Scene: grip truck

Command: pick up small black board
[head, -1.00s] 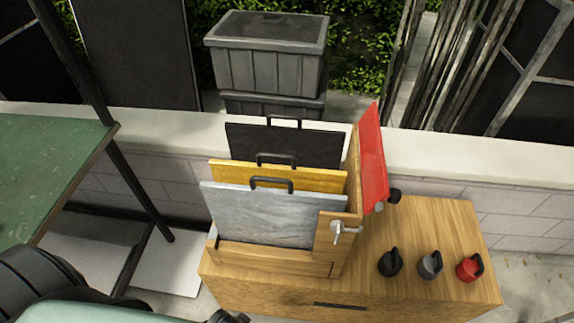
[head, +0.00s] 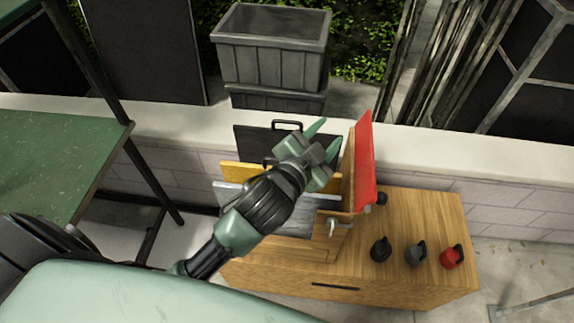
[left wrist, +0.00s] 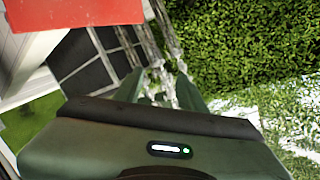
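The black board (head: 251,143) stands upright at the back of a wooden rack, with a black loop handle on its top edge. A yellow board (head: 237,171) and a grey board (head: 232,194) stand in front of it. My left gripper (head: 326,138) is over the rack, in front of the black board's right part and right of its handle. Its two green fingers are apart and empty. They also show apart in the left wrist view (left wrist: 160,90), with no board between them. My arm hides parts of all three boards. My right gripper is not in view.
A red board (head: 365,165) leans on the rack's right side. A low wall (head: 420,150) and grey bins (head: 272,60) are behind. A green table (head: 60,165) is at left.

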